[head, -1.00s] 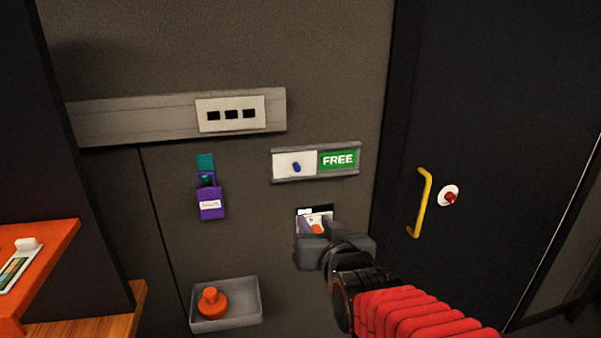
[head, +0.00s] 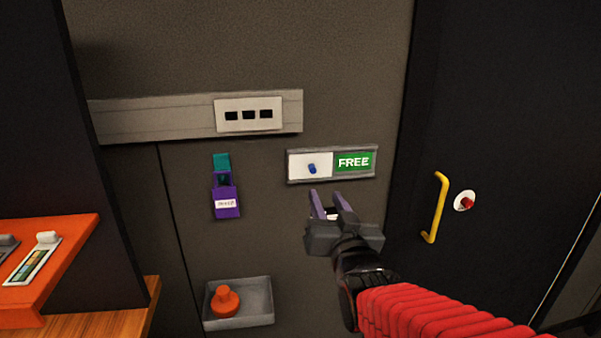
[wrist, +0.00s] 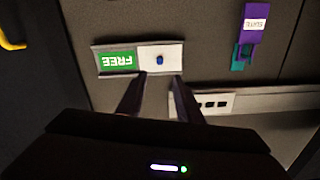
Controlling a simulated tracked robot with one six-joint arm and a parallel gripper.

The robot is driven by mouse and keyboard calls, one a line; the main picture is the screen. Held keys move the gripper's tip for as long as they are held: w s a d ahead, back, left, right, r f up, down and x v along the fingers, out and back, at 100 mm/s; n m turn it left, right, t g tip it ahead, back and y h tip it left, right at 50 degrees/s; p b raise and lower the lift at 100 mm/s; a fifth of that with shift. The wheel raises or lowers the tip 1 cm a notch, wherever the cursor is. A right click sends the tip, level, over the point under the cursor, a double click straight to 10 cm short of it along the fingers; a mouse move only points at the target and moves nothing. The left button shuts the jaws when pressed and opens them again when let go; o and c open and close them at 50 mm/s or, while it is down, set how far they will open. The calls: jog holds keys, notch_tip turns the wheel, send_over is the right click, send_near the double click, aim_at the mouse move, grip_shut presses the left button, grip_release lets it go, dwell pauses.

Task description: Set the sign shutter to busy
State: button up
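The sign (head: 355,162) on the wall shows a green FREE panel on its right half. Its white shutter (head: 300,160) covers the left half and carries a small blue knob (head: 312,169). My gripper (head: 328,194) is open and empty, with its fingers pointing up just below the sign. In the wrist view, which is upside down, the two fingers (wrist: 152,80) are spread apart, with the blue knob (wrist: 160,60) beyond their tips, seemingly not touched. My gripper hides the wall part below the sign.
A grey strip with a three-slot plate (head: 249,114) is above left. A purple and teal latch (head: 226,200) hangs left. A tray (head: 255,290) holds an orange knob (head: 225,300). A dark door with a yellow handle (head: 436,208) stands right. An orange shelf (head: 60,270) is at left.

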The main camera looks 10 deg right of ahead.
aim_at(314, 173)
jog(key=shift+w, duration=6.5)
jog(key=shift+c, duration=0.3)
grip_shut()
